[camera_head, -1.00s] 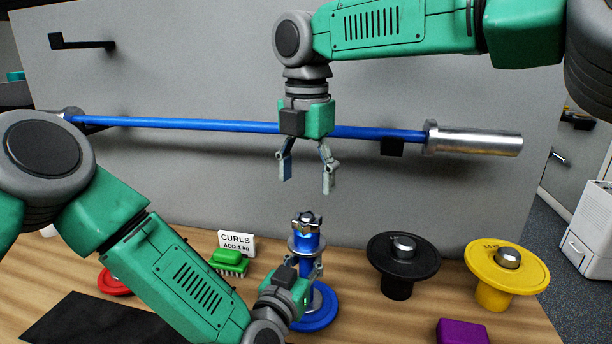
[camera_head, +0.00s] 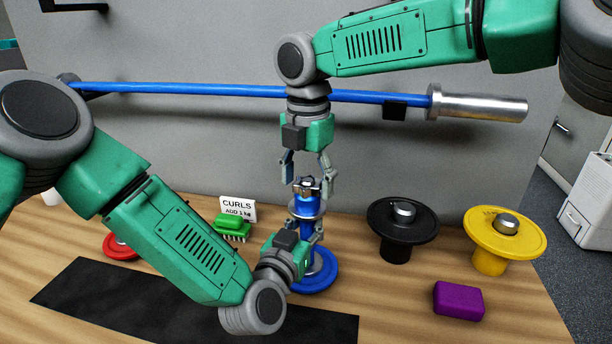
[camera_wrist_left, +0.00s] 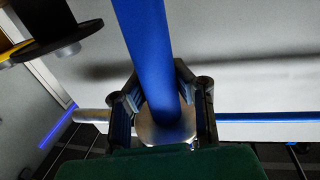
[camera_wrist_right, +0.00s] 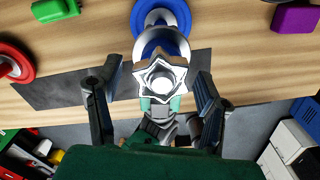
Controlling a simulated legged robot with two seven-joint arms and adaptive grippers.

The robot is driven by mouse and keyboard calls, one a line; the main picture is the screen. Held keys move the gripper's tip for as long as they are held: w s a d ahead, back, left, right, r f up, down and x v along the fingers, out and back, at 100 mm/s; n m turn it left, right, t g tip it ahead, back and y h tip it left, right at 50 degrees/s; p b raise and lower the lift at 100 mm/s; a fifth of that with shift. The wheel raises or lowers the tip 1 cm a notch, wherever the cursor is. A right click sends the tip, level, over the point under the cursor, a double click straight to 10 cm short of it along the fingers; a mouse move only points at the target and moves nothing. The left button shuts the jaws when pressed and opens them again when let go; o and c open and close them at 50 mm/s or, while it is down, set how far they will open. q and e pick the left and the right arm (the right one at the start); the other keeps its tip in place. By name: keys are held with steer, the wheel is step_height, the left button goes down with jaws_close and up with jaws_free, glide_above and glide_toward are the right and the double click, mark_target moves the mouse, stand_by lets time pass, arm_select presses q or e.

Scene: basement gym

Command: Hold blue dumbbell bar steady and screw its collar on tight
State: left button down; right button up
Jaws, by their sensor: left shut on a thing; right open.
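The blue dumbbell bar (camera_head: 304,212) stands upright on the bench, with a blue plate (camera_head: 318,274) at its lower end. A star-shaped metal collar (camera_head: 307,186) sits at its top; it also shows in the right wrist view (camera_wrist_right: 160,77). My left gripper (camera_head: 302,240) is shut on the bar below the collar; the bar fills its jaws in the left wrist view (camera_wrist_left: 160,95). My right gripper (camera_head: 308,172) is open, pointing down from above, its fingertips on either side of the collar.
A black weight (camera_head: 402,222) and a yellow weight (camera_head: 503,237) stand to the right, with a purple block (camera_head: 458,300) in front. A green brush (camera_head: 232,228), a CURLS card (camera_head: 238,208) and a red plate (camera_head: 120,246) are left. A long blue barbell (camera_head: 200,89) hangs on the wall behind.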

steer(key=c, duration=1.2)
steer(key=m, duration=0.9)
steer(key=shift+m, duration=0.3)
steer(key=m, duration=0.5)
steer(key=shift+a, duration=0.1)
steer(key=m, duration=0.4)
steer(key=shift+m, duration=0.4)
steer(key=shift+a, duration=0.1)
steer(key=o, duration=1.3)
